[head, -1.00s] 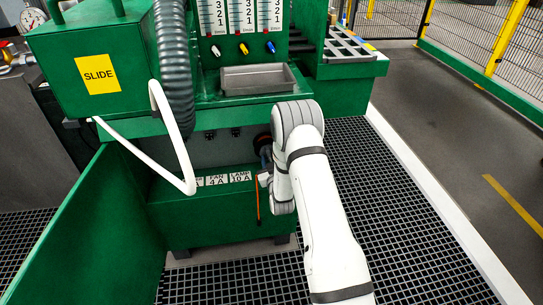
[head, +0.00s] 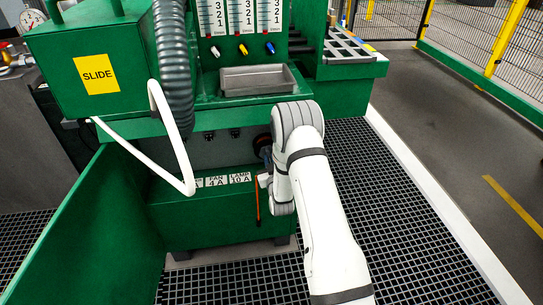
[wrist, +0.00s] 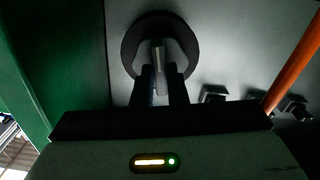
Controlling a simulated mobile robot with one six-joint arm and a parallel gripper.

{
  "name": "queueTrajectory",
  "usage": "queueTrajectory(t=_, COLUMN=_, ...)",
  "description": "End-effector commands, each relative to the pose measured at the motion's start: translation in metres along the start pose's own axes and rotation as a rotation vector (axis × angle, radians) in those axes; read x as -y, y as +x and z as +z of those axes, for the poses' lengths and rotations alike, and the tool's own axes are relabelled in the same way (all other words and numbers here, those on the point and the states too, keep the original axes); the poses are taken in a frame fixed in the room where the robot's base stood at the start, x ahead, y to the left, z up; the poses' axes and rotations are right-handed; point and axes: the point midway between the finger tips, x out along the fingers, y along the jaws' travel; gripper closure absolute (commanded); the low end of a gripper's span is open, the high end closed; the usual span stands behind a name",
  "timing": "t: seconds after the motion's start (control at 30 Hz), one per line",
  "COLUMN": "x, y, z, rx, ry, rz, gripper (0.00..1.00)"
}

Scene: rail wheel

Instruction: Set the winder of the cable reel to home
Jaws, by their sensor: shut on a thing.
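In the wrist view a dark round reel (wrist: 131,42) sits on a grey panel, with a pale grey upright bar (wrist: 158,54) at its middle, which looks like its winder. My gripper (wrist: 161,72) points at it, and its two dark fingers are shut on the lower part of this bar. In the head view the dark reel (head: 262,141) shows partly on the grey panel under the green machine. My arm hides most of it and the gripper's fingers. No home mark on the reel can be made out.
An orange rod (wrist: 293,62) runs close by on the right in the wrist view. Small black fittings (wrist: 213,94) stand on the panel. A green box with white labels (head: 217,181) lies below the panel. A white hose (head: 178,150) loops at the left.

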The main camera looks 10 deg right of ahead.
Motion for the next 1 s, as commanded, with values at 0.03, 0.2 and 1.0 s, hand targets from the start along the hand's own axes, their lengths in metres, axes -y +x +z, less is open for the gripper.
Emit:
queueTrajectory(t=0.03, x=0.0007, y=-0.0002, z=0.0031, rx=0.000, ry=0.034, rz=0.000, gripper=1.00)
queueTrajectory(t=0.2, x=0.0009, y=-0.0002, z=0.0034, rx=0.000, ry=0.167, rz=0.000, gripper=1.00)
queueTrajectory(t=1.0, x=0.0014, y=-0.0004, z=0.0030, rx=0.001, ry=0.432, rz=-0.001, gripper=1.00)
